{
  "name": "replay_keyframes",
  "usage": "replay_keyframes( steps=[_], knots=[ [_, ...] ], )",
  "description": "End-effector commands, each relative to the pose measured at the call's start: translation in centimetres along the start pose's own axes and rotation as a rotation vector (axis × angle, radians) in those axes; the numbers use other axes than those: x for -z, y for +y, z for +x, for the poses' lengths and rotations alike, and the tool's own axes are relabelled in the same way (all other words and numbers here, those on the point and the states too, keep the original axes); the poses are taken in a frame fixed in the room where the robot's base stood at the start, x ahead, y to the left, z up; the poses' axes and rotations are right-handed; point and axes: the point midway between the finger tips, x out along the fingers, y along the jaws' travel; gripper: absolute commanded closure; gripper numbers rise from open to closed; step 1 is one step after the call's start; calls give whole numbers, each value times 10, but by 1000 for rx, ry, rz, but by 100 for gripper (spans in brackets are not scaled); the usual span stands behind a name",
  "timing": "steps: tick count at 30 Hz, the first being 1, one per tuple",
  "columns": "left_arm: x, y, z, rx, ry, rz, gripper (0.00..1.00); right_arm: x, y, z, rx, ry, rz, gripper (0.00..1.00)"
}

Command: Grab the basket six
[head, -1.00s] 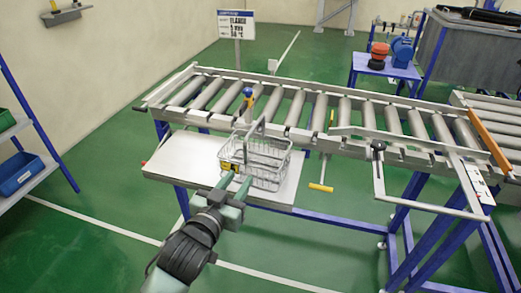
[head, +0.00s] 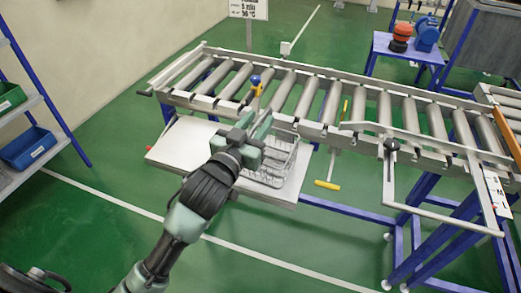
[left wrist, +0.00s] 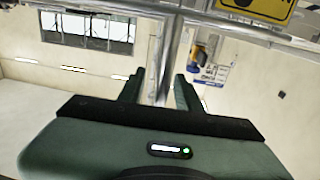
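A wire basket (head: 275,165) with a raised handle stands on the white shelf plate (head: 185,145) in front of the roller conveyor. My left gripper (head: 256,130) is at the basket's upper left side in the head view and hides part of the handle. In the left wrist view, its two fingers (left wrist: 158,92) are apart, with a metal bar (left wrist: 165,60), seemingly the basket handle, between them. I see gaps beside the bar, so the fingers are not closed on it. A yellow label (left wrist: 258,8) shows at the top right there. No number is readable. My right gripper is not in view.
The roller conveyor (head: 325,100) runs behind the basket. A blue-and-yellow post (head: 256,90) stands close behind the gripper. A metal frame arm (head: 440,215) juts out at right. A shelf with a blue bin (head: 30,148) is at left. The floor in front is clear.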

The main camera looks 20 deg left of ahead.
Motion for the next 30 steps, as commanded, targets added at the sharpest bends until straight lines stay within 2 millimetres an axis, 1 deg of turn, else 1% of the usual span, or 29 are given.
replay_keyframes(
  steps=[1,4,11,12,14,15,30],
  knots=[
    [1,1,6,-1,0,-1,66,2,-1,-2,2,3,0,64],
    [0,1,13,-2,0,-2,66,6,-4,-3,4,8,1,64],
    [-1,1,14,-2,0,-2,66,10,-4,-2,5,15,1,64],
    [-1,1,14,-2,0,-2,77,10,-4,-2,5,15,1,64],
    [-1,1,14,-1,0,-2,94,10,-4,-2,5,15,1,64],
    [-1,1,14,-1,0,-2,100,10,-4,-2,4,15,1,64],
    [-1,1,13,-1,-1,-2,100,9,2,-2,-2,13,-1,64]
  ],
)
